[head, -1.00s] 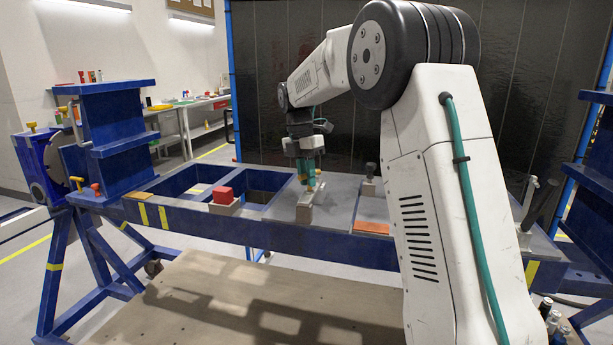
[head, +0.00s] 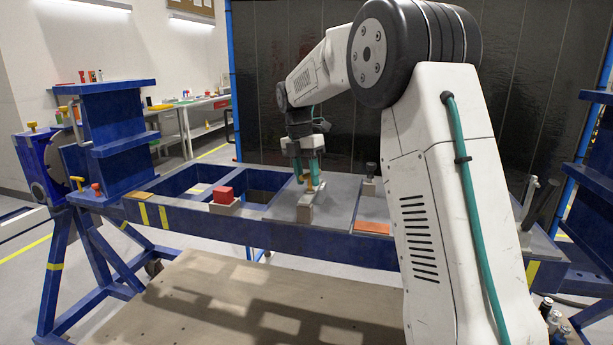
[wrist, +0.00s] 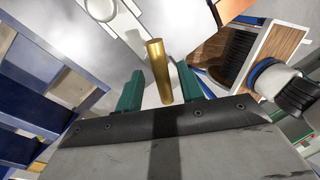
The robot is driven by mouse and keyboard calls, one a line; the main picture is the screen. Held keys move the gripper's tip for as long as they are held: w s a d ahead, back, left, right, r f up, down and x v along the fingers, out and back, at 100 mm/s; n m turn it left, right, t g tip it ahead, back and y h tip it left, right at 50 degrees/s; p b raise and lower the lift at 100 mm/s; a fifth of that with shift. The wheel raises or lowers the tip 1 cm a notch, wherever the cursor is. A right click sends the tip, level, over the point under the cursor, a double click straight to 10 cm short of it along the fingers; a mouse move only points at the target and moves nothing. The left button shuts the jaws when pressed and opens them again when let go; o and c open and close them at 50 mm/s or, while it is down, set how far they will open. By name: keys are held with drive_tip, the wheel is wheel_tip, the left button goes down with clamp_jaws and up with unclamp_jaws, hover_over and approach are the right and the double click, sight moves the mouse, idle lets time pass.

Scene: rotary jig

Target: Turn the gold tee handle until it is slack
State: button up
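The gold tee handle (wrist: 158,72) shows in the wrist view as a gold bar standing between my two green fingers. A gap shows on each side of it. My gripper (wrist: 161,72) is open around the bar and not closed on it.
A red block (head: 223,195) on a pale base stands left of my gripper, beside open frame bays. A dark knob (head: 370,169) and an orange plate (head: 371,228) are to the right.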

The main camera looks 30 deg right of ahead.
wheel_tip(320, 180, up, 8)
drive_tip(key=w, duration=0.1)
drive_tip(key=shift+w+a+f, duration=0.2)
idle(0.6)
